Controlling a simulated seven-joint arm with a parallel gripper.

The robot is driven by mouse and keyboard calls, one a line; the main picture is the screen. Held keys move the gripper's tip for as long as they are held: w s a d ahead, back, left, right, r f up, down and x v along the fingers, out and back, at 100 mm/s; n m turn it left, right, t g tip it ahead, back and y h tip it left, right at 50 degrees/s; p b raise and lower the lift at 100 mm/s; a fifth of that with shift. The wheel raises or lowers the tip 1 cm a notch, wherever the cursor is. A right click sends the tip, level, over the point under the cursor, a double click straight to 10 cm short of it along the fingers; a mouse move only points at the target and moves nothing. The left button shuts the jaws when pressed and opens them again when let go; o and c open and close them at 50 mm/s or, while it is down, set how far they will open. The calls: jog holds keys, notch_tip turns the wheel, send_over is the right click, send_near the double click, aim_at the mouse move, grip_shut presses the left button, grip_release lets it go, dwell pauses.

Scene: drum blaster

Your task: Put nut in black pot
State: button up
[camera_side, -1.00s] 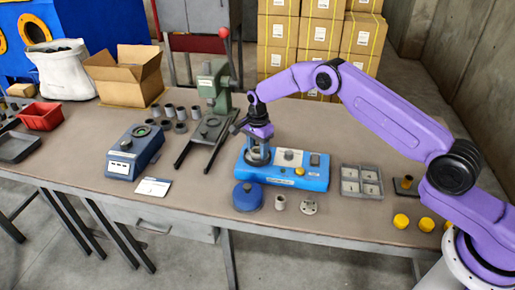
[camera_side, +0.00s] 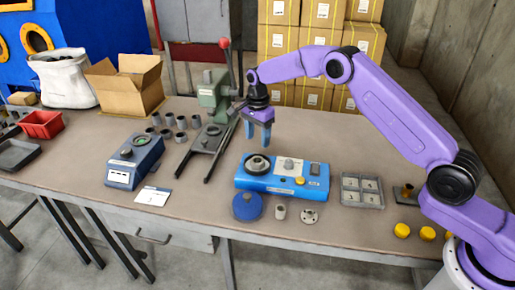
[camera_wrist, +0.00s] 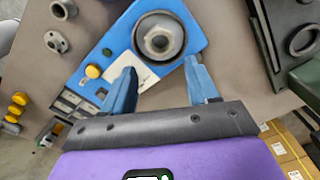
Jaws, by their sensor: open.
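My gripper (camera_side: 258,138) is open and empty, pointing down above the round fixture at the left end of a blue device (camera_side: 312,183). In the wrist view the open fingers (camera_wrist: 160,68) stand apart just below that fixture in the picture. The fixture is a dark and pale ring (camera_wrist: 141,44) with a grey, nut-like round piece (camera_wrist: 160,41) at its centre. I cannot tell for sure that this piece is the nut. No separate black pot is clearly recognisable; the dark ringed fixture may be it.
A blue round container (camera_side: 247,206), a grey cylinder (camera_side: 280,211) and a flanged metal piece (camera_side: 309,216) stand in front of the device. A sectioned grey tray (camera_side: 361,202) and yellow caps (camera_side: 402,230) are right. A press (camera_side: 214,95) stands behind left.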

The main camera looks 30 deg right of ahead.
jog(key=shift+r, duration=1.5)
jog(key=s+a+r+n, duration=0.2)
jog(key=s+r+n, duration=0.25)
jog(key=s, duration=0.35)
jog(key=s+a+r+n, duration=0.2)
jog(key=s+r+n, duration=0.1)
jog(key=s+n, duration=0.3)
jog(key=s+a+r+n, duration=0.2)
jog(key=s+r+n, duration=0.15)
jog(key=s, duration=0.55)
jog(key=s+d+n, duration=0.3)
jog(key=s+n, duration=0.1)
jog(key=s, duration=0.4)
jog(key=s+d+n, duration=0.4)
jog(key=s+n, duration=0.1)
jog(key=s, duration=0.3)
jog(key=s+d+f+n, duration=0.1)
jog(key=s+d+n, duration=0.3)
jog(key=s, duration=0.4)
jog(key=shift+s+d+n, duration=0.25)
jog(key=shift+s+n, duration=0.05)
jog(key=shift+s, duration=0.05)
